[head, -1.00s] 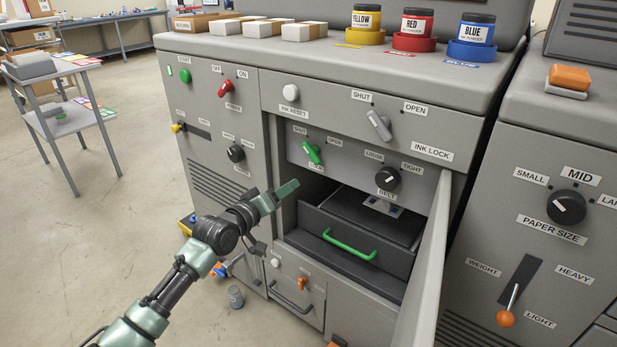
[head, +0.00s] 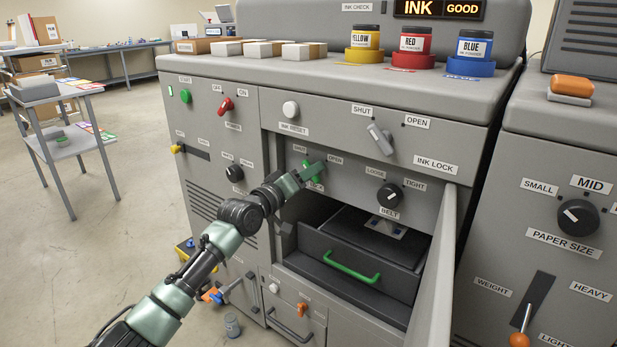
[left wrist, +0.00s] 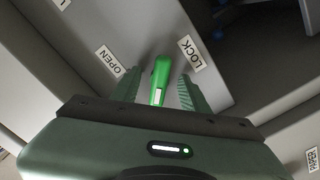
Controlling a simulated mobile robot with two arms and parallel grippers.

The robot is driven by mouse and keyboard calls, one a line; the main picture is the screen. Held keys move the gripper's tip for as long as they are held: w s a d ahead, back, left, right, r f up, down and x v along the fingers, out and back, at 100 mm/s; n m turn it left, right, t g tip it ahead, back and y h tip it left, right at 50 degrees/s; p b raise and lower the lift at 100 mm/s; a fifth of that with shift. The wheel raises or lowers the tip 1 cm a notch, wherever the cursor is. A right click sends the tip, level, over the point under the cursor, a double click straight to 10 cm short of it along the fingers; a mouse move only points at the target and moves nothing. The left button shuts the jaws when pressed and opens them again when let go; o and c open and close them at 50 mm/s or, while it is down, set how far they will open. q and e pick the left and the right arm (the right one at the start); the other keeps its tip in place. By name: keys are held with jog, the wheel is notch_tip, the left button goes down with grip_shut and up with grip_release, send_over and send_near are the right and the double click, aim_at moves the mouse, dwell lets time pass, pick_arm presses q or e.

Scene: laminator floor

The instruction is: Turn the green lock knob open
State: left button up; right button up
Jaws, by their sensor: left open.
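The green lock knob (head: 308,166) is on the grey panel above the open bay, partly hidden by my left gripper (head: 312,173) in the head view. In the left wrist view the green knob (left wrist: 160,80) is a bright green bar between the two fingers of my left gripper (left wrist: 157,88). The fingers are open, with visible gaps on both sides of the bar. The OPEN label (left wrist: 111,61) is left of the knob there, and the LOCK label (left wrist: 190,53) is right of it. My right gripper is not in view.
The black belt knob (head: 389,196) is right of the green knob. Below, the open bay holds a drawer with a green handle (head: 338,267). An open door (head: 440,265) stands out at the bay's right. The grey ink lock lever (head: 380,137) is above.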

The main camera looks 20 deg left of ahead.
pick_arm(q)
grip_shut()
